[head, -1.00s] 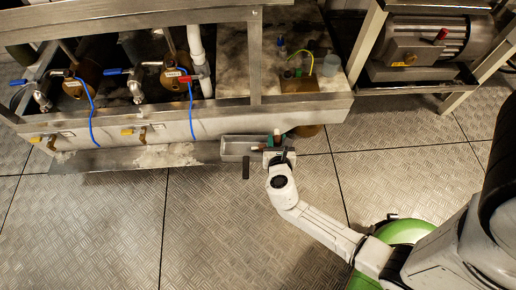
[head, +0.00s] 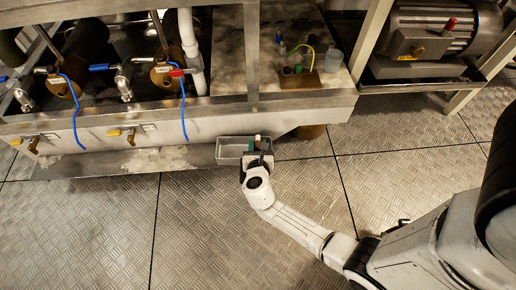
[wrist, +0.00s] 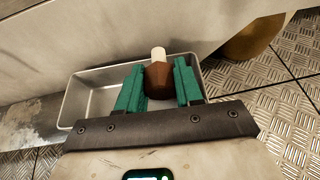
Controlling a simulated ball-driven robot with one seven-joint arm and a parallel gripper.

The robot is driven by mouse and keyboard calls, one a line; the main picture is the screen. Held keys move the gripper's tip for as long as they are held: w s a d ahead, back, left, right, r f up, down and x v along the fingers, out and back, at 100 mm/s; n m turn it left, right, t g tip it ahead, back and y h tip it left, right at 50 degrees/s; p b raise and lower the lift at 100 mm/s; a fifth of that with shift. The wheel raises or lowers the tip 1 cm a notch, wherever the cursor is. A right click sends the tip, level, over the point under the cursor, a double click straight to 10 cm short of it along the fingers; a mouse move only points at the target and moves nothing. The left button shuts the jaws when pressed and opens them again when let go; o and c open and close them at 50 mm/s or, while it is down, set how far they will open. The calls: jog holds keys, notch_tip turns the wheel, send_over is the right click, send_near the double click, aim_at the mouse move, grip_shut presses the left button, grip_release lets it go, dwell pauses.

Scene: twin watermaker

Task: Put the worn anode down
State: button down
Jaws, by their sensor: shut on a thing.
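The worn anode (wrist: 158,80) is a brown, stubby piece with a pale round tip. In the wrist view it sits between the two green fingers of my gripper (wrist: 158,86), which is shut on it. Behind and below it is a shallow grey metal tray (wrist: 78,97); the anode shows over the tray's right part. I cannot tell whether it touches the tray's floor. In the head view the tray (head: 231,149) lies at the foot of the bench, and my gripper (head: 257,146) is at its right end, with the anode mostly hidden.
A brown rounded vessel (wrist: 250,40) is close to the tray's right. A motor (head: 425,40) sits on a stand at the right. The tread-plate floor in front is clear.

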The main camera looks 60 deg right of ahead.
jog(key=shift+f, duration=0.2)
jog(key=shift+f, duration=0.3)
jog(key=c, duration=0.7)
grip_release()
jog(key=shift+c, duration=0.2)
